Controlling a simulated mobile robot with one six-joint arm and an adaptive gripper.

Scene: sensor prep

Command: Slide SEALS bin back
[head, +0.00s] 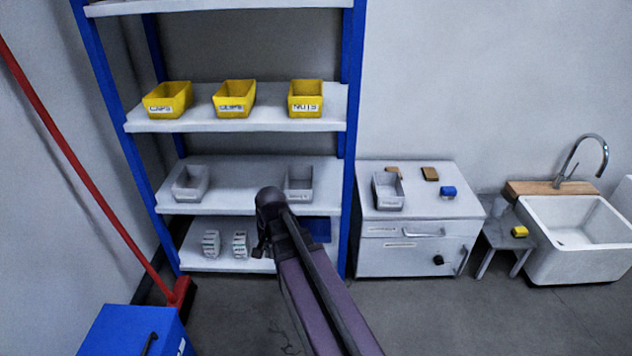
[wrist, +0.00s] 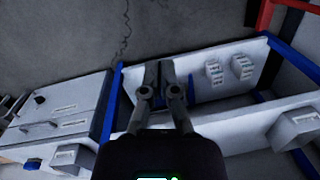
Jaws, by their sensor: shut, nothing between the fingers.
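Three grey bins are in the head view, and their small labels are too blurred to read, so I cannot tell which is SEALS. One grey bin (head: 190,184) stands at the left of the middle shelf (head: 245,177). Another grey bin (head: 299,181) stands at the right of that shelf, just behind my arm. The third grey bin (head: 388,191) is on the white cabinet top. My gripper (head: 262,252) is in front of the shelf, low, near the bottom shelf's front edge. In the wrist view my gripper (wrist: 159,72) is shut and empty.
Yellow bins labelled CAPS (head: 167,100), a blurred label (head: 234,98) and NUTS (head: 305,98) stand on the upper shelf. Two small white items (head: 211,243) sit on the bottom shelf. The white cabinet (head: 415,240) is to the right, with a sink (head: 578,238) beyond it.

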